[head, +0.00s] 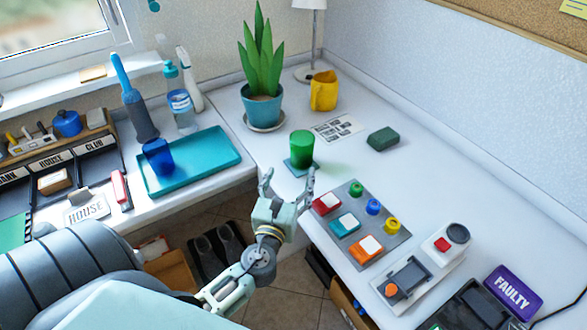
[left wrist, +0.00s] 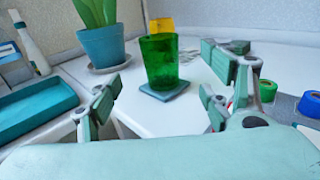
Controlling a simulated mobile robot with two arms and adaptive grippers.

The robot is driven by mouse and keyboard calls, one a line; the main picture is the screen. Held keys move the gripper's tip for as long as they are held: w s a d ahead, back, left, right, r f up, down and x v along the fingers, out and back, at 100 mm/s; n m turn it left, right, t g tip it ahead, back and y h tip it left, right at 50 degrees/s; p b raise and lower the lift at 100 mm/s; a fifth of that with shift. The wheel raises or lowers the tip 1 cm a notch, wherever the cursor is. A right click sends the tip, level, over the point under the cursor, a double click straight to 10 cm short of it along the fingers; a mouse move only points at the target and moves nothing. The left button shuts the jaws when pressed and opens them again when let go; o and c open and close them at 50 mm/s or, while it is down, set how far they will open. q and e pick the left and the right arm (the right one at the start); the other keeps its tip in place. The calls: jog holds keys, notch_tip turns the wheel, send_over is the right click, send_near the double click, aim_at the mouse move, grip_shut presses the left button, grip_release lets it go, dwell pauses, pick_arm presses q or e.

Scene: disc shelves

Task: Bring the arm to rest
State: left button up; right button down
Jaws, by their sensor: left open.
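My left gripper (head: 289,184) is open and empty, with its fingers spread. It is just off the front edge of the white desk, in front of a green cup. The green cup (head: 302,149) stands upright on a dark teal coaster (head: 289,168), and the fingers are apart from it. In the left wrist view the cup (left wrist: 160,62) and coaster (left wrist: 165,90) show beyond and between the two fingers (left wrist: 158,112). My right gripper is not in view.
A button panel (head: 345,246) lies close to the right of the gripper. A teal tray (head: 215,150) with a blue cup (head: 158,156) is to the left. A potted plant (head: 262,105) and yellow mug (head: 324,91) stand behind. Below the gripper is open floor (head: 285,285).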

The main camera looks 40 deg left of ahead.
pick_arm(q)
jog(key=shift+s, duration=0.25)
dwell(0.4)
